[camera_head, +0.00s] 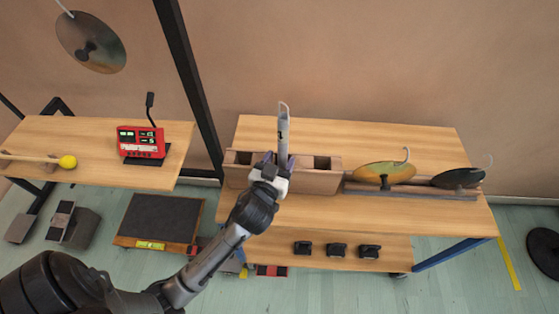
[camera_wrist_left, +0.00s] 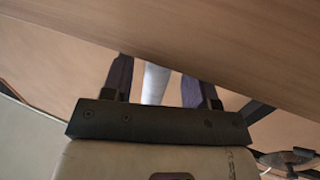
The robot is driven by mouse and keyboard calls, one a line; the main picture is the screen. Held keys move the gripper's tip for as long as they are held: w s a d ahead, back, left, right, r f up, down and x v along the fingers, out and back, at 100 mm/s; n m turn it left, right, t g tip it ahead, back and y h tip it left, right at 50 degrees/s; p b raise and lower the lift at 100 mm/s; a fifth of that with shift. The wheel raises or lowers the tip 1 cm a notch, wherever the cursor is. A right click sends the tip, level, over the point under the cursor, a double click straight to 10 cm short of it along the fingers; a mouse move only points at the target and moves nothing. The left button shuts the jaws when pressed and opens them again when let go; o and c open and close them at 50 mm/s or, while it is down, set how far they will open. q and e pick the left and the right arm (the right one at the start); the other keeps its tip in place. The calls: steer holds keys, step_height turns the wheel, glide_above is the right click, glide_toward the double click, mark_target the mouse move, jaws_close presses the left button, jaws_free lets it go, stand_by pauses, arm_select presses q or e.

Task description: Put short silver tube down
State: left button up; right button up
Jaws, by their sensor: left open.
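The short silver tube (camera_head: 283,128) stands roughly upright at the wooden slotted holder (camera_head: 318,180) on the middle table, with a pale loop at its top. My left gripper (camera_head: 274,158) is at the tube's lower part, in front of the holder. In the left wrist view, the tube (camera_wrist_left: 155,84) lies between the two open fingers (camera_wrist_left: 156,88), with a gap on each side. The tube's lower end is hidden behind my gripper, so I cannot tell how deep it sits in the holder. My right gripper is not in view.
A gold disc (camera_head: 384,172) and a dark disc (camera_head: 457,179) are on a rack right of the holder. A red device (camera_head: 141,141) and a yellow-tipped mallet (camera_head: 67,161) are on the left table. A black post (camera_head: 190,84) rises between the tables.

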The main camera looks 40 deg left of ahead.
arm_select(q)
steer(key=shift+s+r, duration=0.1)
steer(key=shift+r, duration=0.1)
steer(key=f+p+v, duration=0.1)
steer(key=v, duration=1.1)
steer(key=s+d+f+m+g+h, duration=0.4)
steer(key=s+f+m+g+h, duration=0.2)
steer(key=s+f+g, duration=0.6)
step_height(320, 180, down, 2)
steer(key=s, duration=0.2)
steer(key=shift+s+f, duration=0.25)
steer(key=shift+s, duration=0.05)
